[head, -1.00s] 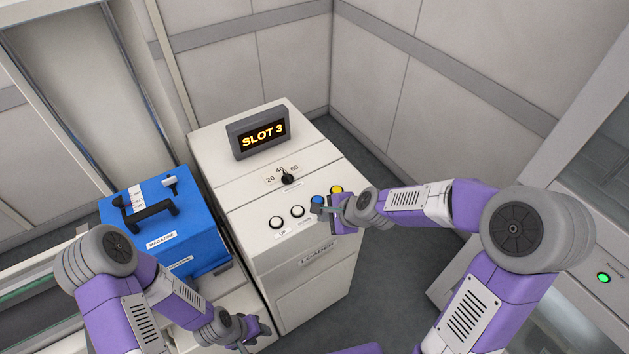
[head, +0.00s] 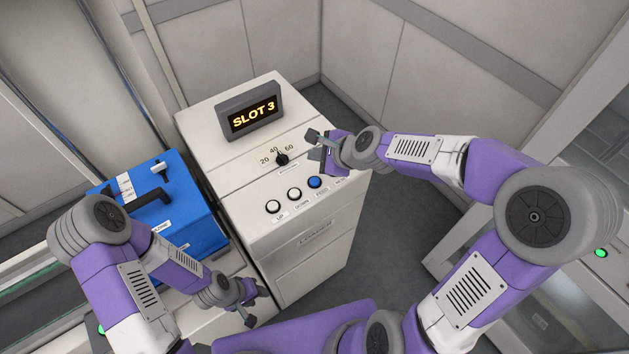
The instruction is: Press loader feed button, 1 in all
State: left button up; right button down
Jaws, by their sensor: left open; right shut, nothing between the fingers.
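The loader (head: 312,262) is a white cabinet with a sloped panel. Its blue button (head: 315,182), labelled FEED, is in plain view on the panel's front row. Two white buttons, UP (head: 273,206) and DOWN (head: 294,194), sit to its left. My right gripper (head: 314,145) is shut and empty above the panel, up beyond the blue button and apart from it in the picture. It hides the spot where the yellow button was seen. My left gripper (head: 257,304) is open and empty, low in front of the loader's left side.
A display (head: 250,112) on the loader reads SLOT 3. A black dial (head: 281,159) has marks 20, 40 and 60. A blue magazine box (head: 187,222) with a black handle stands left of the loader. Clear floor (head: 400,225) lies to the loader's right.

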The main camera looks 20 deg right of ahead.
aim_at(317, 183)
jog(key=shift+f+b, duration=3.6)
jog(key=shift+f, duration=0.4)
jog(key=shift+f, duration=0.1)
jog(key=shift+f+b, duration=0.3)
jog(key=shift+b, duration=0.1)
